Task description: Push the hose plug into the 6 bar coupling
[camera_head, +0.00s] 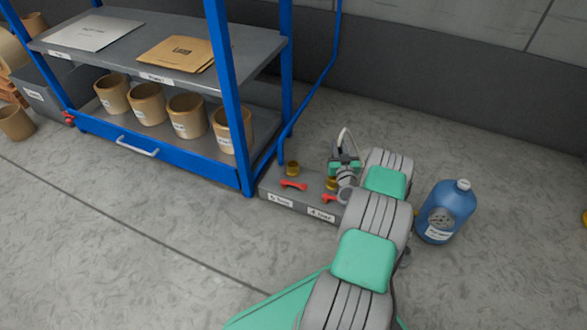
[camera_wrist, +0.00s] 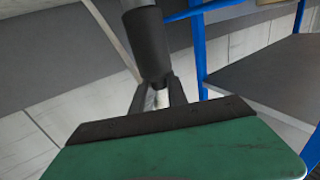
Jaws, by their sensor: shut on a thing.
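A grey coupling block (camera_head: 267,187) sits on the floor beside the blue rack. It carries two brass couplings with red levers. The left coupling (camera_head: 292,168) stands over a label that seems to read 6 bar; the right coupling (camera_head: 331,183) stands over one that seems to read 4 bar. My gripper (camera_head: 345,158) is above and behind the right coupling, right of the left one, partly hidden by my arm. In the wrist view, my gripper (camera_wrist: 160,94) is shut on the hose plug (camera_wrist: 150,48), a dark cylinder with a pale part between the fingers. The plug is apart from the left coupling.
A blue rack (camera_head: 226,95) with a grey shelf and several tan pots stands left of the block. A blue jug (camera_head: 446,211) stands right of my arm. The floor in front is clear.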

